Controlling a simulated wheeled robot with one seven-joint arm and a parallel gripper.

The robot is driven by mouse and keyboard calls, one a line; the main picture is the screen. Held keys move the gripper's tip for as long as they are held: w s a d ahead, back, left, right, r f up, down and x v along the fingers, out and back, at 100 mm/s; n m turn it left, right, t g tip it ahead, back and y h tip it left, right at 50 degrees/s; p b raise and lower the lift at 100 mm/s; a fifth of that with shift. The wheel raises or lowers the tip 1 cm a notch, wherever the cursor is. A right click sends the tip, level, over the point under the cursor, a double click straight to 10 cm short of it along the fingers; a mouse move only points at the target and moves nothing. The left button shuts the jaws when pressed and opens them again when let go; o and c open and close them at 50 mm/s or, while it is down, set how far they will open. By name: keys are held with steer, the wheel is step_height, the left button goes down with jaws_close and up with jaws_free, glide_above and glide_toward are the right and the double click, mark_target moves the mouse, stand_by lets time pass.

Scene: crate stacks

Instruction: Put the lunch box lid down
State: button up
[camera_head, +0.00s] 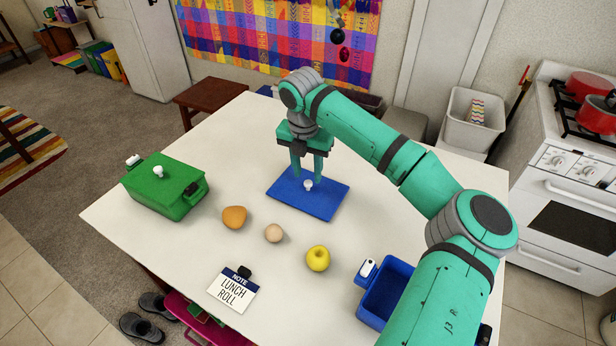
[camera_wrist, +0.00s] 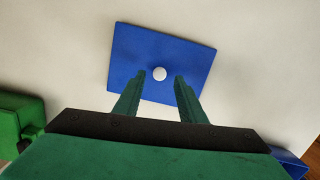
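The blue lid (camera_head: 324,202) is a flat rectangle with a white knob (camera_head: 308,185). It appears to lie flat on the white table, and it fills the upper middle of the wrist view (camera_wrist: 128,50). My gripper (camera_head: 307,178) is over the lid, pointing down. In the wrist view its two fingers (camera_wrist: 160,76) stand apart on either side of the knob, with visible gaps, so it is open and holds nothing. The open blue lunch box (camera_head: 372,312) stands at the table's front right, partly hidden by my arm.
A green lidded box (camera_head: 160,196) stands at the left. An orange-brown item (camera_head: 234,217), an egg-like ball (camera_head: 273,233) and a yellow apple (camera_head: 318,258) lie in front of the lid. A "LUNCH ROLL" note (camera_head: 232,290) is at the front edge. The table's back left is clear.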

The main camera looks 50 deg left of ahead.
step_height(320, 180, up, 9)
steer(key=s, duration=0.1)
steer(key=shift+d, duration=0.2)
steer(key=shift+f, duration=0.1)
stand_by(0.4)
